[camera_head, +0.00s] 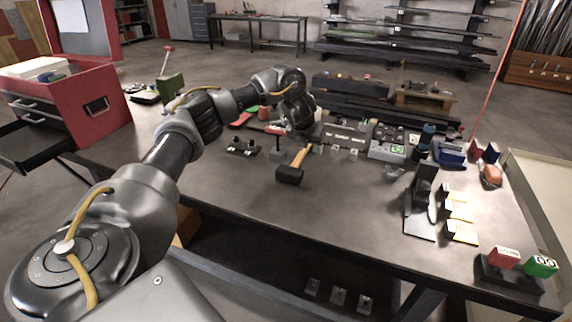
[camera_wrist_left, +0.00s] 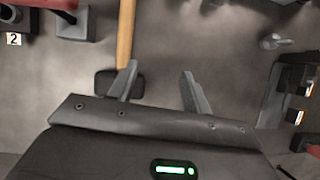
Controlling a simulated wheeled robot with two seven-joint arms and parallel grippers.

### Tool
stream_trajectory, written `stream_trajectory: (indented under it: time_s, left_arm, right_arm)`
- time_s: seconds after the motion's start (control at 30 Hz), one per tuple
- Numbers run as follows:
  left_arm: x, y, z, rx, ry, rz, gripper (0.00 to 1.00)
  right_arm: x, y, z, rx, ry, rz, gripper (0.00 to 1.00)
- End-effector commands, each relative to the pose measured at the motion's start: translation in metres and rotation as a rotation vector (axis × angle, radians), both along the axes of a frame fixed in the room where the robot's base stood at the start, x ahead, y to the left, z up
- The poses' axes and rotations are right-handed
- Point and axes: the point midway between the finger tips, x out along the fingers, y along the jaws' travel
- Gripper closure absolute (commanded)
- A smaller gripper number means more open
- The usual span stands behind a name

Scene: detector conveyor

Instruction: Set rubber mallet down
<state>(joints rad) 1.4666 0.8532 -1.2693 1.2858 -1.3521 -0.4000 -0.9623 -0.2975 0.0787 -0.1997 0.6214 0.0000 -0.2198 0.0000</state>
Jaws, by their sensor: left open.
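The rubber mallet has a black head (camera_head: 289,175) and a light wooden handle (camera_head: 300,156). It lies on the grey workbench near the middle of the head view, its handle pointing away. In the left wrist view the handle (camera_wrist_left: 126,40) runs up from the black head (camera_wrist_left: 105,82). My left gripper (camera_wrist_left: 160,72) is open with nothing between its fingers. Its left finger partly overlaps the mallet head in that view; I cannot tell whether they touch. In the head view its fingers are hard to make out behind the mallet. My right gripper is out of view.
Small clear blocks (camera_head: 336,150) and a grey device (camera_head: 388,146) stand behind and right of the mallet. A dark holder (camera_head: 243,147) is to its left. A red drawer cabinet (camera_head: 70,100) is at far left. The bench front around the mallet is clear.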

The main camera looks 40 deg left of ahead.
Motion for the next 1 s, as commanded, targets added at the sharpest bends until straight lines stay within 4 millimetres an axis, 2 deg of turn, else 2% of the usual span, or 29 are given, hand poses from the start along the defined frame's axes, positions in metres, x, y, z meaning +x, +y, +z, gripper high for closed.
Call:
stream_trajectory:
  time_s: [0.03,0.1,0.3,0.37,0.53,0.7,1.0]
  left_arm:
    - [-0.012,0.017,-0.001,0.002,0.033,0.022,0.51]
    - [-0.023,0.031,-0.002,0.004,0.066,0.043,0.51]
    - [-0.034,0.044,-0.004,0.006,0.098,0.060,0.51]
    - [-0.033,0.044,-0.008,0.005,0.097,0.059,0.51]
    - [-0.024,0.047,-0.034,0.004,0.100,0.061,0.51]
    - [-0.015,0.049,-0.049,0.005,0.097,0.060,0.51]
    - [-0.010,0.052,-0.060,0.006,0.099,0.060,0.51]
  right_arm:
    - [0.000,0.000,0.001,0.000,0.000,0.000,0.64]
    - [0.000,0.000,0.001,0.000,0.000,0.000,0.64]
    - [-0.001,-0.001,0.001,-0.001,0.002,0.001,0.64]
    - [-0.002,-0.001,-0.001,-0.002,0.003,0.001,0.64]
    - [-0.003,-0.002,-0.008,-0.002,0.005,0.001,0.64]
    - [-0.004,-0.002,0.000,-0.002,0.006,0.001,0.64]
    - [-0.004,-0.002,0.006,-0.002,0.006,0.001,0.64]
